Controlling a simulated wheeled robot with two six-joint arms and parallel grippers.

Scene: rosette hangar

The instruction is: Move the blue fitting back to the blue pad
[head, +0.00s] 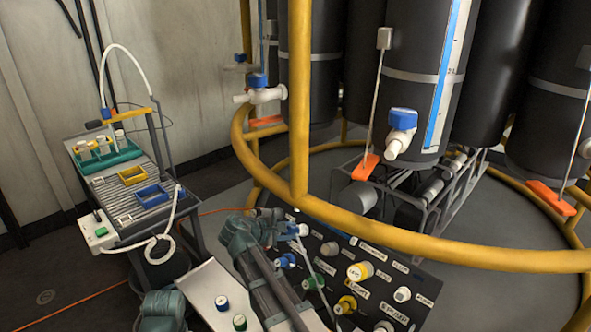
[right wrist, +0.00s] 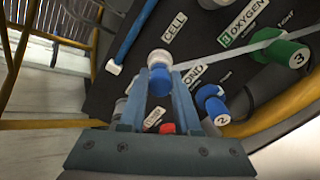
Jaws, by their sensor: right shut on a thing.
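The blue fitting (right wrist: 159,82) has a white end and sits between the fingers of my right gripper (right wrist: 160,92) in the right wrist view. In the head view my right gripper (head: 284,230) is shut on it at the upper left of the black panel; I cannot tell if the fitting touches the panel. A thin white hose runs from near the fitting across the panel. A blue-framed pad (head: 137,194) lies on the ribbed top of the cart at left, well apart from the fitting. My left gripper is not in view.
The panel (head: 340,255) carries blue, green, yellow and white valves. A yellow rail (head: 420,237) curves behind it, before dark tanks (head: 420,70). The cart also holds a yellow frame (head: 131,181), a green rack (head: 118,157) and a coiled white hose (head: 174,225).

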